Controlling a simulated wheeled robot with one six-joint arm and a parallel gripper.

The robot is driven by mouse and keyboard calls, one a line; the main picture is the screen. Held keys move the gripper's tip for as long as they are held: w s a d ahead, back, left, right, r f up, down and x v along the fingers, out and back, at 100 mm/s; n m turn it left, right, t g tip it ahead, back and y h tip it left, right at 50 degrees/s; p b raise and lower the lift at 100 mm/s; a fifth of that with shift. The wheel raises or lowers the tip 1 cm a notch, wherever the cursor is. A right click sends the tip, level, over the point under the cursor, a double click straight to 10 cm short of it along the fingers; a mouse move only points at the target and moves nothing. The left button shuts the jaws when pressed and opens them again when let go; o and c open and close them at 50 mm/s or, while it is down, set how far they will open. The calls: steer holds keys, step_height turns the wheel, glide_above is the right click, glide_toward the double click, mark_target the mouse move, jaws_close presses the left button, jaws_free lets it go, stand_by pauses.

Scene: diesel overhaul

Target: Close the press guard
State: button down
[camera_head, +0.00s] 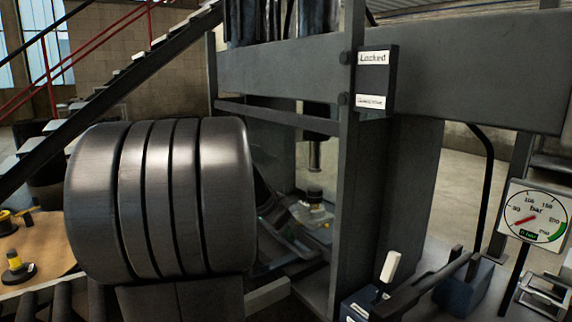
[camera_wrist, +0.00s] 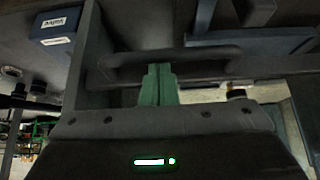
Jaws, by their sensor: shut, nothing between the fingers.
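In the wrist view my gripper (camera_wrist: 158,70) shows two green fingers pressed together with nothing between them. Their tips overlap, in the picture, a dark horizontal bar with bent ends, which looks like a handle (camera_wrist: 205,60). I cannot tell whether they touch it. I cannot make out my gripper in the head view. The head view shows the press (camera_head: 290,68) as a dark grey frame with a ram (camera_head: 314,152) hanging inside. A dark box with a "Locked" label (camera_head: 374,58) is on its upright. I cannot clearly pick out the guard panel or its position.
A blue box (camera_head: 360,306) with a white-tipped lever and a pressure gauge (camera_head: 537,215) stand at the right. A blue labelled box (camera_wrist: 57,25) shows upper left in the wrist view. Stairs rise behind.

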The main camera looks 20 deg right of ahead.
mark_target(288, 243)
step_height(288, 243, down, 8)
steer(key=b, duration=0.5)
steer(key=shift+f, duration=0.2)
steer(key=shift+s+f, duration=0.1)
steer(key=shift+s, duration=0.05)
steer(key=r+p, duration=0.2)
steer(key=r, duration=0.1)
steer(key=d+r, duration=0.1)
steer(key=r, duration=0.1)
steer(key=shift+w+p, duration=0.2)
steer(key=shift+p, duration=0.2)
steer(key=p+v, duration=0.1)
steer(key=v, duration=0.9)
steer(key=shift+a+f, duration=0.1)
steer(key=shift+f, duration=0.1)
